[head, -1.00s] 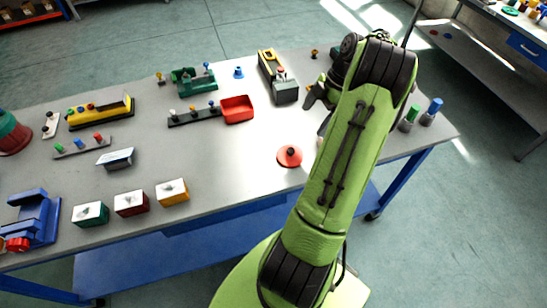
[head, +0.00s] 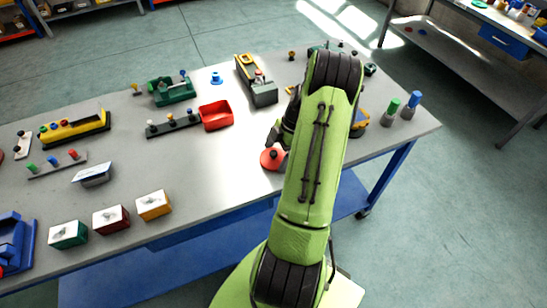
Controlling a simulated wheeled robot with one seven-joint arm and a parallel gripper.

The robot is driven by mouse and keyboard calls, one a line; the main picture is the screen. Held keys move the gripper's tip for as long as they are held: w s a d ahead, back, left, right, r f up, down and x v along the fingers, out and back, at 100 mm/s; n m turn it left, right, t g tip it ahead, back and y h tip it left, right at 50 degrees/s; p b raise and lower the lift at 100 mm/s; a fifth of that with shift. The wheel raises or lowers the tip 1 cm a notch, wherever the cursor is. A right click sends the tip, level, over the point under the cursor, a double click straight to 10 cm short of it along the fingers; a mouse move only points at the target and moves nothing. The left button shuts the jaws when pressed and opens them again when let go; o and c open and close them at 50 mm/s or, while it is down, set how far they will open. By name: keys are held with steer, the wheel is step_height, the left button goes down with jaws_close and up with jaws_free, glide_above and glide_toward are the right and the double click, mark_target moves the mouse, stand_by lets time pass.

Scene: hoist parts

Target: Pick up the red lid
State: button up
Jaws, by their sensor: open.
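The red lid (head: 272,159) is a round disc with a dark knob, lying flat on the grey table (head: 223,179) near its front edge. My gripper (head: 272,137) is just behind the lid in the head view, with its dark fingers pointing down toward the knob. The gripper is open and nothing shows in it. My green arm covers part of the gripper and the right edge of the lid. I cannot tell whether a finger touches the knob.
A red open bin (head: 216,115) and a rail with knobs (head: 172,125) are left of the lid. Green (head: 391,108) and blue (head: 413,104) cylinders stand at right.

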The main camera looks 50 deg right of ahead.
steer(key=c, duration=0.7)
